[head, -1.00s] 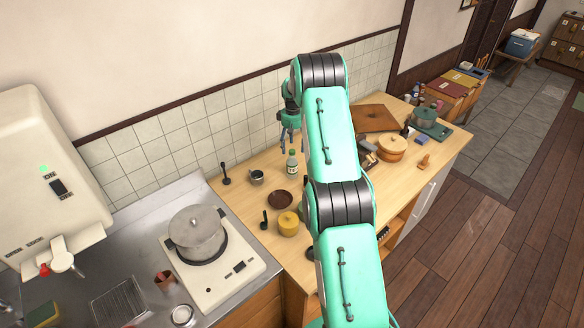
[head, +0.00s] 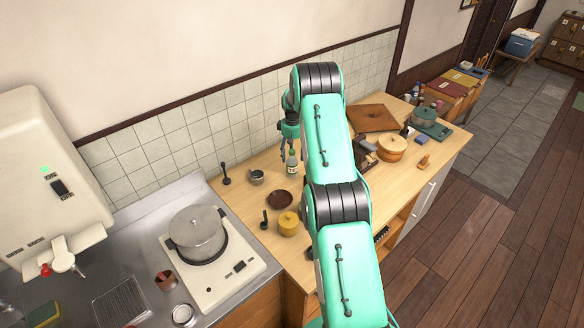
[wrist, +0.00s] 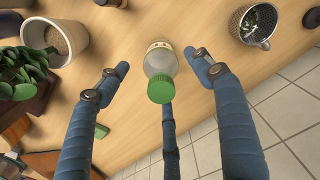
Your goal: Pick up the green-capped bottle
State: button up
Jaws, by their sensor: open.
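The green-capped bottle (head: 291,164) stands upright on the wooden counter (head: 245,200), near the tiled wall. In the wrist view the bottle (wrist: 160,68) has a clear body, a pale label and a green cap. My gripper (head: 287,148) is just above and behind it in the head view. In the wrist view my gripper (wrist: 160,75) is open, with blue fingers on the left and right of the bottle and a third finger below it. The side fingers appear apart from the bottle. My arm hides part of the counter to the right.
A yellow pot (head: 289,224) stands nearer the front. In the wrist view, a strainer cup (wrist: 252,24), a white cup (wrist: 55,38) and a leafy plant (wrist: 22,70) flank the bottle.

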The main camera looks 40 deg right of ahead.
aim_at(292, 160)
jog(key=shift+f+p, duration=0.3)
jog(key=shift+f, duration=1.9)
jog(key=c, duration=1.2)
